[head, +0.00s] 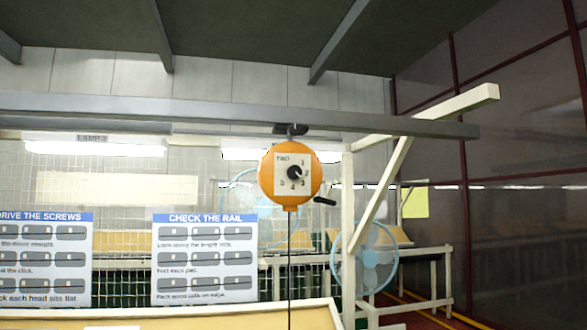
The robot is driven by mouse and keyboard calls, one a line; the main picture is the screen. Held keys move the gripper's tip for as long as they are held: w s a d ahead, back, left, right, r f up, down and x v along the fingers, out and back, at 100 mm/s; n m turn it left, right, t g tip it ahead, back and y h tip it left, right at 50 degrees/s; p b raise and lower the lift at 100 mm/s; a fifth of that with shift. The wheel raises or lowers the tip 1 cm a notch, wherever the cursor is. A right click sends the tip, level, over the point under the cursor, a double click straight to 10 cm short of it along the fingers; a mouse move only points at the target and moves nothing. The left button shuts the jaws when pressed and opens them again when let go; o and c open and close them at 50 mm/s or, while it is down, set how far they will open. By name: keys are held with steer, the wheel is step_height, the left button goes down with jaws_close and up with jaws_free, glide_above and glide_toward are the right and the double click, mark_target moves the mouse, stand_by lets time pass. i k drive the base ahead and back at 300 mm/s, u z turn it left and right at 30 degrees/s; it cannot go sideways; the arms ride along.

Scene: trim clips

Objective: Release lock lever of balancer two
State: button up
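Balancer two (267,178) is a round orange unit marked "TWO", hanging from the grey overhead rail in the middle of the head view. Its white face carries numbers around a black knob (293,172). A short black lever (325,201) sticks out at its lower right side, sloping slightly down to the right. A thin dark cable (289,260) runs straight down from the balancer's underside and out of the frame at the bottom. My gripper is not in view.
The grey rail (200,112) crosses above, and a cream post with a diagonal brace (379,195) stands just right of the balancer. A cream-edged bench (200,315) lies below. Instruction boards (205,258), wire mesh and a blue fan (364,257) are behind.

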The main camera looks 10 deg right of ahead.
mark_target(317, 199)
steer(key=u, duration=1.7)
steer(key=k, duration=0.4)
steer(key=z, duration=0.1)
